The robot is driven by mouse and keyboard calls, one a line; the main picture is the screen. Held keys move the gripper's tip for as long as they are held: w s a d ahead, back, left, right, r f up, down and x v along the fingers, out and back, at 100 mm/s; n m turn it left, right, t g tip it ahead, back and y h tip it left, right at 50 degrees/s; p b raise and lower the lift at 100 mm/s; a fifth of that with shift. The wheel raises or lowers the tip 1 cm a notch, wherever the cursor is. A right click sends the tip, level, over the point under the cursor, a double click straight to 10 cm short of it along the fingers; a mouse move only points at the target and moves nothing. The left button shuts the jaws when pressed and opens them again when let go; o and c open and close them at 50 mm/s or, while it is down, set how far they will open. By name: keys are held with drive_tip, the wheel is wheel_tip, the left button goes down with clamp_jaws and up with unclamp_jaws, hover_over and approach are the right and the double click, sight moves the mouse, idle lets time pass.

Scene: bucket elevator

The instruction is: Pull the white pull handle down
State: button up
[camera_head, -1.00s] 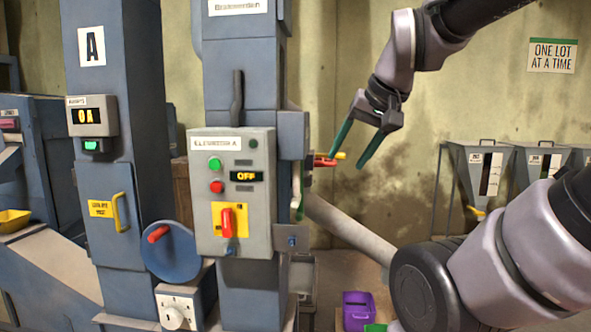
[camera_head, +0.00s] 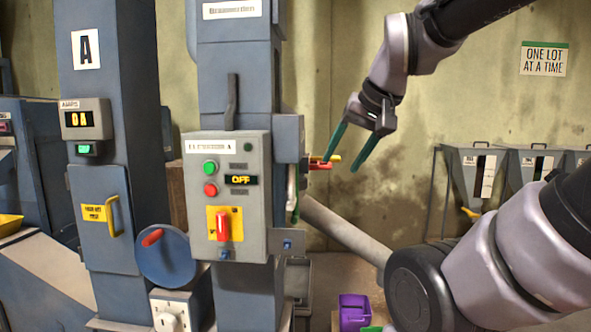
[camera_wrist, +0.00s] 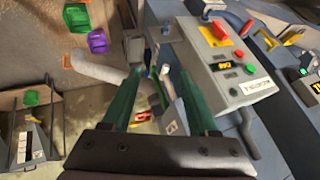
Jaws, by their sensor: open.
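The white pull handle (camera_head: 292,186) looks like a narrow upright white piece on the right side of the elevator column, just behind the grey control box (camera_head: 227,195). No contact shows.
A grey pipe (camera_head: 345,230) slopes down to the right below. A purple bin (camera_head: 354,311) is on the floor. Hoppers (camera_head: 482,180) stand by the right wall.

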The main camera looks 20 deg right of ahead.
drive_tip(key=m+g+y, duration=0.2)
drive_tip(key=m+y, duration=1.1)
drive_tip(key=m, duration=2.3)
approach(291, 207)
drive_tip(key=x, duration=0.3)
drive_tip(key=w+x, duration=0.1)
drive_tip(key=x, duration=0.6)
drive_tip(key=shift+w+d+f, duration=0.15)
drive_tip(key=shift+w+f, duration=0.05)
drive_tip(key=shift+w, duration=0.2)
clamp_jaws()
